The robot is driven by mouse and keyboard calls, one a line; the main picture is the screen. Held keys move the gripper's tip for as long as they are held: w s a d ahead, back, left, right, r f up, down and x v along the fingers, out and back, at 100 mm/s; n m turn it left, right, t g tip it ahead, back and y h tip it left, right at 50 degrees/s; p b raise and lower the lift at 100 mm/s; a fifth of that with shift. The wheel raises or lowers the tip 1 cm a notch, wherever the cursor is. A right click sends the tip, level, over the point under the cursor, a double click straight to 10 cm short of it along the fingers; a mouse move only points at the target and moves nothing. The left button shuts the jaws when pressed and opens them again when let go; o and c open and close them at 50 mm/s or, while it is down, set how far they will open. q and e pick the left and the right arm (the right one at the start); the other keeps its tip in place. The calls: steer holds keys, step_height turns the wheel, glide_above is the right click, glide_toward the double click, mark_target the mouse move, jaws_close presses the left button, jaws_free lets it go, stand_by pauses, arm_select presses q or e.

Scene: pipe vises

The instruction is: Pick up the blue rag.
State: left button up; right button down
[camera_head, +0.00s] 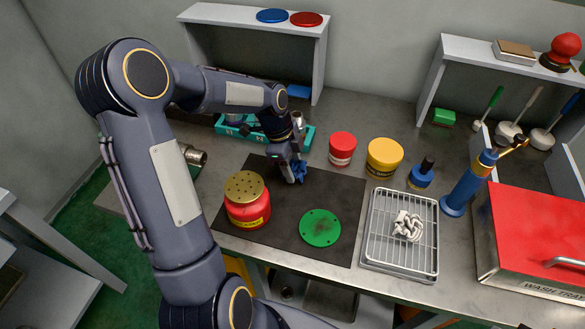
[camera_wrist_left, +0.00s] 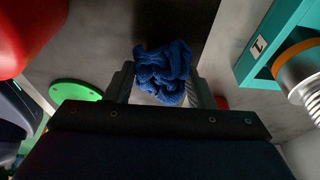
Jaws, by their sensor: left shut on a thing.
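The blue rag (camera_head: 299,171) is a crumpled dark blue bundle at the back part of the black mat (camera_head: 340,205). My left gripper (camera_head: 293,176) reaches down to it from above and is shut on it. In the left wrist view the rag (camera_wrist_left: 163,72) sits between the two fingers of my left gripper (camera_wrist_left: 163,90). I cannot tell whether the rag still touches the mat. My right gripper does not show.
A red can with a perforated lid (camera_head: 247,203) stands left of the gripper. A green disc (camera_head: 320,228) lies on the mat. A teal tray (camera_head: 308,138) is behind. Red (camera_head: 342,148) and yellow jars (camera_head: 384,157) and a wire-rack tray (camera_head: 375,230) stand to the right.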

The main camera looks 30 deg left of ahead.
arm_select(q)
steer(key=s+d+r, duration=0.2)
steer(key=s+r, duration=0.2)
steer(key=r, duration=0.4)
steer(key=shift+s+b, duration=0.35)
steer(key=shift+b, duration=0.1)
steer(key=s+d+r, duration=0.1)
steer(key=s, duration=0.1)
steer(key=s+d+r, duration=0.1)
steer(key=s, duration=0.2)
steer(key=s+d+r+b, duration=0.1)
steer(key=s, duration=0.2)
steer(key=shift+d+r, duration=0.35)
